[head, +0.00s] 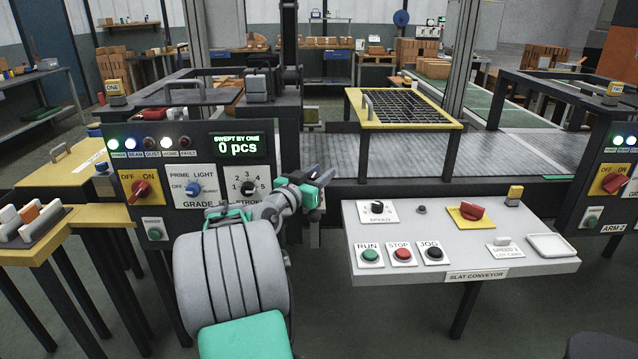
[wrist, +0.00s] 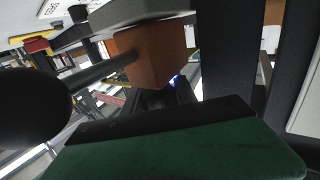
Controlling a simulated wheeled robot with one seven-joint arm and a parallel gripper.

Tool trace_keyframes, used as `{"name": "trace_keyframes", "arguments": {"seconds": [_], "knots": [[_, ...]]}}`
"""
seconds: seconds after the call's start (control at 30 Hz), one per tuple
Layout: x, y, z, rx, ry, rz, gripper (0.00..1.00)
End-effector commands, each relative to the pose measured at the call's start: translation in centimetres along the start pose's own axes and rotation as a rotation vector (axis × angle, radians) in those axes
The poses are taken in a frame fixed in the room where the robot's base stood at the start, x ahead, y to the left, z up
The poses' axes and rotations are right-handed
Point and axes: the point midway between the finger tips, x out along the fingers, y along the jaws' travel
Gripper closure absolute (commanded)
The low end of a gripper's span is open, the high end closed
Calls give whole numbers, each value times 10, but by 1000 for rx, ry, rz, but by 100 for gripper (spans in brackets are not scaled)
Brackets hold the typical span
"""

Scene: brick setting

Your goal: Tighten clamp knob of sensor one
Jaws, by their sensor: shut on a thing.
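My gripper (head: 322,178) is at the right edge of the dark control cabinet of station one, beside the slat conveyor. It is shut on a small dark part there, which I take for the clamp knob; the fingers hide most of it. In the wrist view my green-and-black hand fills the bottom. Just beyond it is an orange-brown block (wrist: 148,52), with a dark rod running left from it to a large rounded black shape (wrist: 32,102). I cannot tell for sure which of these belongs to sensor one.
The cabinet's display (head: 238,145) reads 0 pcs, above a red switch (head: 141,188). The slat conveyor panel (head: 460,225) juts out to the right of my gripper. A yellow-framed grid (head: 405,107) stands over the conveyor (head: 500,158). A bench with blocks is at far left.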

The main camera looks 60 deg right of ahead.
Motion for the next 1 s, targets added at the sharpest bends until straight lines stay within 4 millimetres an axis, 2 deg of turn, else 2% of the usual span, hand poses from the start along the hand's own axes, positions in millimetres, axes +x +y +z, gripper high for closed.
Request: {"name": "trace_keyframes", "arguments": {"seconds": [0.03,0.2,0.5,0.53,0.6,0.87,1.0], "knots": [[0,-2,9,5,4,33,100],[-1,2,3,6,2,140,100],[-2,5,-1,6,0,153,100],[-2,5,-1,5,0,153,64],[-1,5,-1,5,0,153,58],[-2,4,0,5,0,152,57],[-18,1,-1,5,0,149,57]]}}
